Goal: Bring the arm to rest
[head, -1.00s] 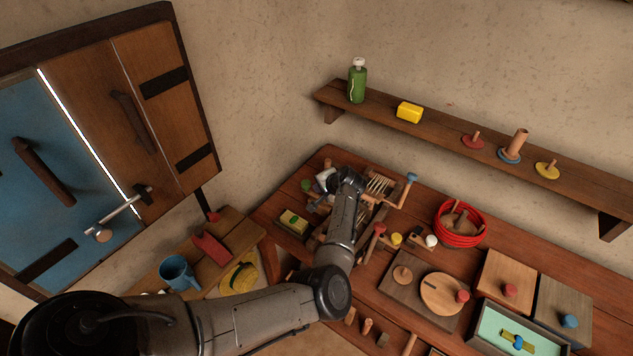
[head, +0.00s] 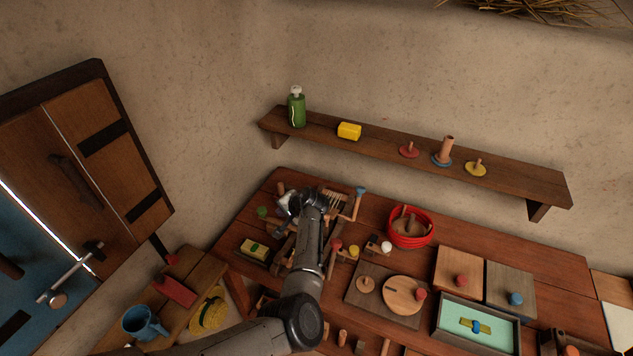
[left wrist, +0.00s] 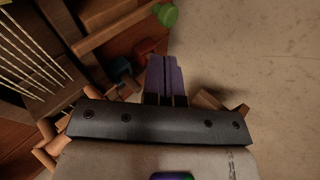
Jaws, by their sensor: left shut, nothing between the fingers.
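My left arm reaches in from the bottom of the head view over the wooden table (head: 560,268). My left gripper is over the table's back left part, among small wooden pieces; the arm's end hides part of them. The left wrist view shows its purple fingers (left wrist: 165,76) close together, with nothing between them. Below them are a wooden rack with pale strings (left wrist: 35,48) and a wooden piece with a green knob (left wrist: 166,14). Whether the gripper touches any piece cannot be told. My right gripper is in neither view.
A wall shelf (head: 375,146) holds a green bottle (head: 297,108), a yellow block (head: 349,131) and pegged discs. A blue mug (head: 143,322) stands on a lower bench at left.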

